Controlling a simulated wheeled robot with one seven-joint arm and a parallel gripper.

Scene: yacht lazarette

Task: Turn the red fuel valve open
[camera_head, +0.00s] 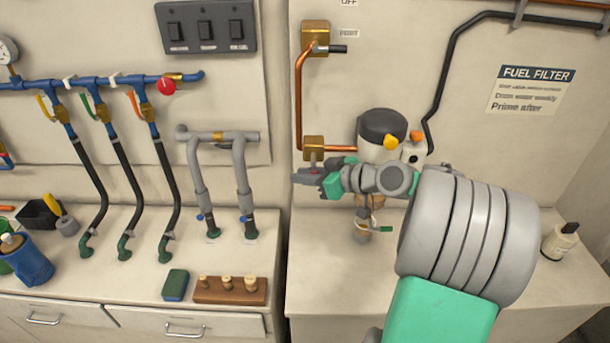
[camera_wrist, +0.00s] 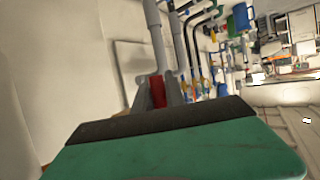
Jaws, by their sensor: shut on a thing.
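The red fuel valve handle (camera_wrist: 157,92) shows in the wrist view between my two fingers. My gripper (camera_head: 308,178) is shut on it, just below the lower brass valve body (camera_head: 314,144) in the head view. In the head view the fingers hide nearly all of the red handle, so its exact angle cannot be told. In the wrist view my gripper (camera_wrist: 158,96) has a finger on each side of the red piece.
An upper brass valve (camera_head: 315,38) with a black lever is joined to the lower one by a copper pipe (camera_head: 299,95). The fuel filter (camera_head: 381,132) stands close behind my wrist. Grey pipes (camera_head: 195,165) rise to the left. The right counter front (camera_head: 330,290) is clear.

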